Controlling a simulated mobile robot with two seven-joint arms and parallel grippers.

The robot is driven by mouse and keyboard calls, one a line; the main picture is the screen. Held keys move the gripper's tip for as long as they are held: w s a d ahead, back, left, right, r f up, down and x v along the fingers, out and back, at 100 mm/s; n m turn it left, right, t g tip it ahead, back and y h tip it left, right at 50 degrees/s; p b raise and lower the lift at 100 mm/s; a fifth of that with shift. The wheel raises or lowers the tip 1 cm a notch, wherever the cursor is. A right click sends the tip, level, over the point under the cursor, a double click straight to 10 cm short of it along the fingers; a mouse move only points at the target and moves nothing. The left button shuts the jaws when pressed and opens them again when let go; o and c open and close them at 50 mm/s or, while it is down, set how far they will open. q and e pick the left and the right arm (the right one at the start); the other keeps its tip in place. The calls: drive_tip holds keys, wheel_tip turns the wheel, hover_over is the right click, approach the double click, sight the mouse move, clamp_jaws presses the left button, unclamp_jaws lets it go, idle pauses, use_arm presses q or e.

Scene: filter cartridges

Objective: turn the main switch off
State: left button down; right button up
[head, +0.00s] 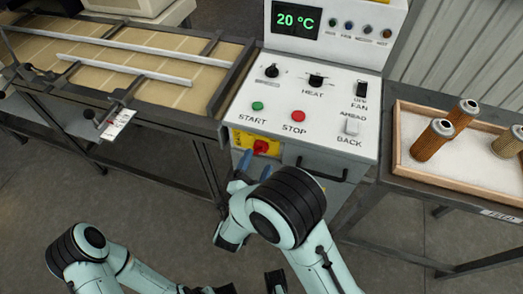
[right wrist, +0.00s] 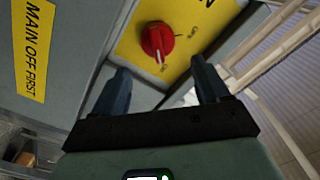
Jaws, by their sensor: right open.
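The main switch is a red rotary knob (head: 261,146) on a yellow plate, low on the machine's front under the START button. In the right wrist view the knob (right wrist: 154,38) has a white mark on its grip pointing down in the picture, towards small lettering that I cannot read surely. My right gripper (head: 253,168) is open and empty, just in front of the plate and below the knob in the head view. In the right wrist view its two blue fingers (right wrist: 160,85) stand apart, with the knob beyond and between them, not touching it.
The control panel (head: 313,135) above has dials, START and STOP buttons and a 20 °C display (head: 297,20). A black handle (head: 322,172) sticks out right of the switch. A tray (head: 400,163) with filter cartridges stands right, a conveyor table (head: 130,62) left. A yellow MAIN OFF FIRST label (right wrist: 35,45) is nearby.

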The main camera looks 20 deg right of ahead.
sight(262, 152)
drive_tip(key=x, duration=0.5)
drive_tip(key=shift+a, duration=0.1)
drive_tip(key=c, duration=1)
